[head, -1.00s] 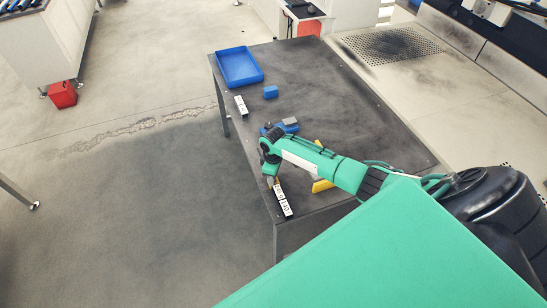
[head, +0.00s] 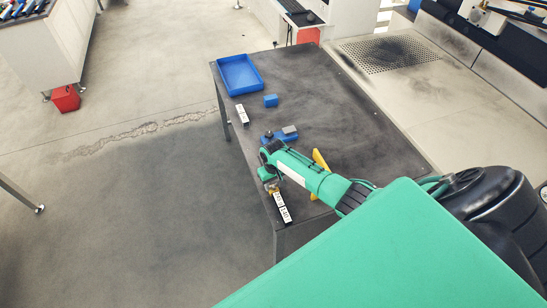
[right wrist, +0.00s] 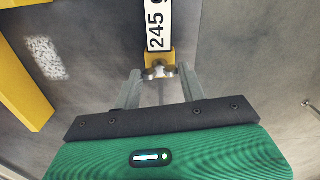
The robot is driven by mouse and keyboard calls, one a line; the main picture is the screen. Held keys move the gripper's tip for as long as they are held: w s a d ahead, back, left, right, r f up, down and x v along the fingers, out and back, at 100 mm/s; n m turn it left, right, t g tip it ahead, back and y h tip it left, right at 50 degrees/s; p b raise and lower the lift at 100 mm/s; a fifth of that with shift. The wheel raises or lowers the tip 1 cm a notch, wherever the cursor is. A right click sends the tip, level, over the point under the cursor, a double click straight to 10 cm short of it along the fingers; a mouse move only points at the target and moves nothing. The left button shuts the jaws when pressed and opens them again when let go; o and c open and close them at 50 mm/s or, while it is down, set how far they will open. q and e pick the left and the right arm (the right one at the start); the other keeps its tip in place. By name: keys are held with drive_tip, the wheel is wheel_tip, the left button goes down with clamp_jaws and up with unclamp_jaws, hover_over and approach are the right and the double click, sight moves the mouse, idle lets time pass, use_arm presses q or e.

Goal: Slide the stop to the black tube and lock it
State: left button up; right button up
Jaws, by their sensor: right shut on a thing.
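The stop is a small yellow block (right wrist: 159,60) with a metal knob, at the end of a white numbered strip (right wrist: 157,22) in the right wrist view. My right gripper (right wrist: 160,88) has its two grey fingers on either side of the knob and is shut on the stop. In the head view the right gripper (head: 270,184) is over the table's front left edge, at the far end of the numbered strip (head: 282,208). I cannot make out the black tube. My left gripper does not show.
The dark table (head: 345,120) carries a blue tray (head: 222,75), a blue block (head: 271,101), a blue fixture with a grey block (head: 289,131) and a second white strip (head: 242,114). A yellow bar (head: 320,160) stands close to my right forearm. The table's right side is clear.

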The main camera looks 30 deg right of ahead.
drive_tip(key=shift+m, duration=0.3)
drive_tip(key=o, duration=1)
drive_tip(key=shift+r, duration=0.1)
wheel_tip(320, 180, up, 14)
drive_tip(key=shift+f+b, duration=0.15)
drive_tip(key=shift+b, duration=0.85)
drive_tip(key=shift+f, duration=0.1)
